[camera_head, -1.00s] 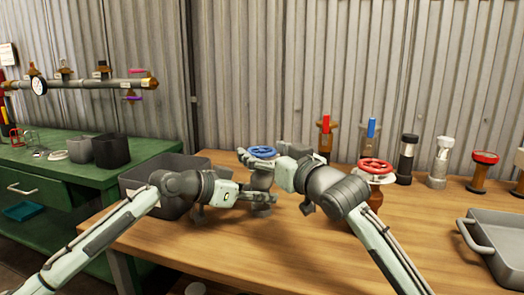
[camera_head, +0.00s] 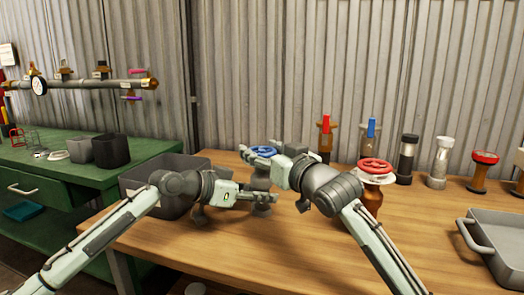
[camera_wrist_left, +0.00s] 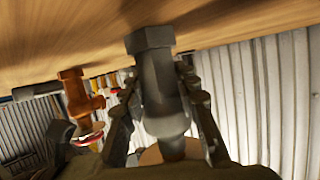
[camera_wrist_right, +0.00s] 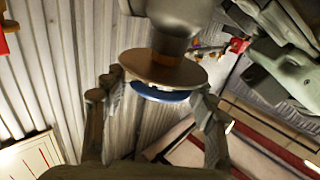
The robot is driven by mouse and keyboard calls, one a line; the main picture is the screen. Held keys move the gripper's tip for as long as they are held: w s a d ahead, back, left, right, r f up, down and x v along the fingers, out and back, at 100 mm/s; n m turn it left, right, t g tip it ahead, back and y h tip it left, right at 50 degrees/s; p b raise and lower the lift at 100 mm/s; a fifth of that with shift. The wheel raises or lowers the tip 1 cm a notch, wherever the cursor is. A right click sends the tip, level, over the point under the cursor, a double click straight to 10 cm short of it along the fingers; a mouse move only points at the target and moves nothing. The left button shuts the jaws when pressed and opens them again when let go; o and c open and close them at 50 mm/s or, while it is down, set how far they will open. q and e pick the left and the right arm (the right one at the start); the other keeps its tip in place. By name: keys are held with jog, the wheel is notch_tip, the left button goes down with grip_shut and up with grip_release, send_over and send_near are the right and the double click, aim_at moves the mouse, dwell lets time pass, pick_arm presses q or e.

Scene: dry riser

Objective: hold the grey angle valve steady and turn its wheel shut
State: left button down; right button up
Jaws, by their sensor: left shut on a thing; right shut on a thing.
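The grey angle valve (camera_head: 261,180) stands upright on the wooden bench, partly hidden by my grippers. Its grey body (camera_wrist_left: 160,85) fills the middle of the left wrist view. My left gripper (camera_head: 268,197) is shut on this body, low down, with one finger on each side. The blue wheel (camera_head: 263,150) is on top of the valve. In the right wrist view the wheel (camera_wrist_right: 160,93) shows edge-on beside a brown disc, between the fingers. My right gripper (camera_head: 258,155) is shut on the wheel, above the left one.
A brown valve with a red wheel (camera_head: 376,166) stands close to my right forearm. Several other fittings line the back of the bench. A grey tray (camera_head: 496,240) lies at the right and a dark bin (camera_head: 140,195) at the left, behind my left arm.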

jog(key=shift+a+h, duration=0.1)
jog(key=shift+h, duration=0.3)
jog(key=shift+a+m+t+h, duration=0.1)
jog(key=shift+m+t+h, duration=0.4)
jog(key=shift+m+h, duration=0.25)
jog(key=m+t+h, duration=0.1)
jog(key=m+h, duration=0.1)
jog(key=h, duration=0.1)
jog(key=shift+m+h, duration=0.25)
jog(key=shift+f+m+h, duration=0.1)
jog(key=shift+m+h, duration=1.7)
jog(key=shift+h, duration=1.4)
jog(key=o, duration=1.2)
